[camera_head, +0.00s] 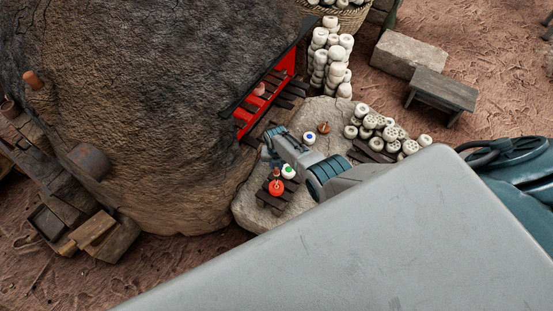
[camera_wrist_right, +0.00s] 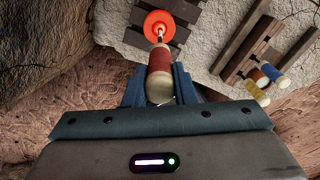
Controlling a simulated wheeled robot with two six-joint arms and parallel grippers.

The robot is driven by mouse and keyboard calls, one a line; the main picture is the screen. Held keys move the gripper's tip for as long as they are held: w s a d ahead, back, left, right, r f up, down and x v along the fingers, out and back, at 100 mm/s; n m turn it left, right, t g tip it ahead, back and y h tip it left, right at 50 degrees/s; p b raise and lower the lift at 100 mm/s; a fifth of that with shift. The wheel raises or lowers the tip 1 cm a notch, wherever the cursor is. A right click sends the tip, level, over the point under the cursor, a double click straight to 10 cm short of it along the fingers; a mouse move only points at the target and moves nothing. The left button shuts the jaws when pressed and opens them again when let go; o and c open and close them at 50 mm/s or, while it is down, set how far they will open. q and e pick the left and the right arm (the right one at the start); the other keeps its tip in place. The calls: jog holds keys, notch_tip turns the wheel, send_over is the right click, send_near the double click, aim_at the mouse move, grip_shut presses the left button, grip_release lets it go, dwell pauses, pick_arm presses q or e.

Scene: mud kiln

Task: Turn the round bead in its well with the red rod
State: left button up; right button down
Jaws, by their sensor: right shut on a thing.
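My right gripper (camera_wrist_right: 160,80) is shut on the red rod (camera_wrist_right: 160,62), which has a pale tan end and a thin metal tip. The rod points at an orange-red round bead (camera_wrist_right: 158,25) on dark slats. The tip overlaps the bead's middle in the right wrist view; I cannot tell whether it touches. In the head view the bead (camera_head: 276,188) lies just below the gripper (camera_head: 275,166) on a small dark slatted stand (camera_head: 272,201). The well under the bead is hidden. My left gripper is not in view.
White beads with a green (camera_head: 288,171) and a blue (camera_head: 309,138) centre are close to my gripper. Red, blue and yellow-marked rods (camera_wrist_right: 262,80) lie by dark bars.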

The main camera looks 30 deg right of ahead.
jog(key=shift+r, duration=0.1)
notch_tip(320, 180, up, 3)
jog(key=p, duration=0.3)
jog(key=shift+r, duration=0.2)
jog(key=shift+f, duration=0.1)
dwell(0.4)
